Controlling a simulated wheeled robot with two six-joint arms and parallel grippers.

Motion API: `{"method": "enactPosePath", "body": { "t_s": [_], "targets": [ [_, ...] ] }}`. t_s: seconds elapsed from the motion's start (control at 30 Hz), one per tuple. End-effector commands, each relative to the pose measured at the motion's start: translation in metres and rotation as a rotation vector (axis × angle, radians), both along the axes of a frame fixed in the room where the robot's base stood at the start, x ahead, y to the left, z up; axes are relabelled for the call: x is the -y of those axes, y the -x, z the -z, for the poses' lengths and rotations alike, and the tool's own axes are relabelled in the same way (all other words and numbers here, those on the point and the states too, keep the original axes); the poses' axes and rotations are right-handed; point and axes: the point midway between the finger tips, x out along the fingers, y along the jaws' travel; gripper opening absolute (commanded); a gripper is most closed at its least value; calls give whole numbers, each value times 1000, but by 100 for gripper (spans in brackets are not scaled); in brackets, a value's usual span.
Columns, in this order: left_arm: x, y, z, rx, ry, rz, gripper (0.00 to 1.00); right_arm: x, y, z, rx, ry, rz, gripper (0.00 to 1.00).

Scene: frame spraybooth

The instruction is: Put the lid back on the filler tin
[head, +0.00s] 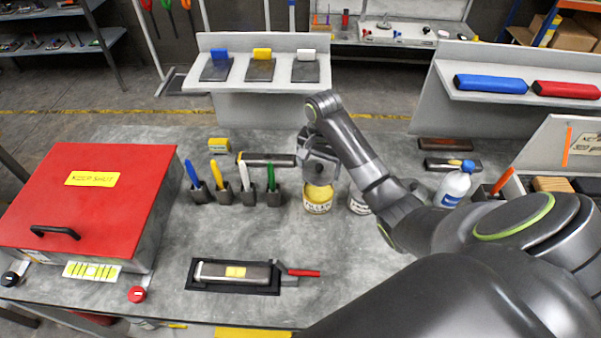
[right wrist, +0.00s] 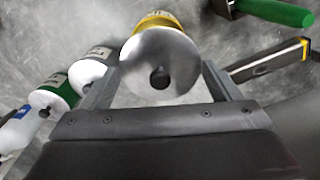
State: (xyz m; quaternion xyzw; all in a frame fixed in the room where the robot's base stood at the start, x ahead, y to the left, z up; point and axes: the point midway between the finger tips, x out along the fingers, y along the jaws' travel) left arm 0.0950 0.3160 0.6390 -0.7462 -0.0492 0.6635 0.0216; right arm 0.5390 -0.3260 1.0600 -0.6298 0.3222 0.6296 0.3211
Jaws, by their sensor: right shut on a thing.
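The filler tin (head: 318,202), yellow with a white label, stands upright on the grey bench near the middle. My right gripper (head: 320,172) is directly over its top. In the right wrist view, a pale round lid (right wrist: 178,62) with a dark knob lies between the two fingers of the right gripper, which is shut on it. The lid covers most of the tin, whose yellow side (right wrist: 155,22) shows beyond it. I cannot tell whether lid and rim touch. My left gripper is not in view.
A second tin (head: 358,203) stands close right of the filler tin, partly behind my arm. A white bottle (head: 455,185) is farther right. Holders with coloured handles (head: 246,190) stand to the left. A black tray (head: 235,288) lies in front, and a red-lidded box (head: 90,205) at left.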

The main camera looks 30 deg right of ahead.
Motion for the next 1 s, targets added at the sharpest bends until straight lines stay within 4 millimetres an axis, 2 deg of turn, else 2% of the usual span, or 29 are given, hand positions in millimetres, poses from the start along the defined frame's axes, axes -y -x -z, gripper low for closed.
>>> {"method": "enactPosePath", "body": {
  "t_s": [0.1, 0.2, 0.43, 0.6, 1.0],
  "targets": [
    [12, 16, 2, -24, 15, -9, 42, 2, 1, 4, -1, 0, 3, 59],
    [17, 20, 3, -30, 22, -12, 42, 1, 1, 11, -3, -2, 2, 59],
    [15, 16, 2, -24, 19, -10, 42, 1, 1, 34, -3, -2, 3, 59],
    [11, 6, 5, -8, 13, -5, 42, 1, 0, 50, -1, -2, 1, 59],
    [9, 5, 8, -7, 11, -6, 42, 1, 0, 63, 1, 1, 1, 59]
  ]
}}
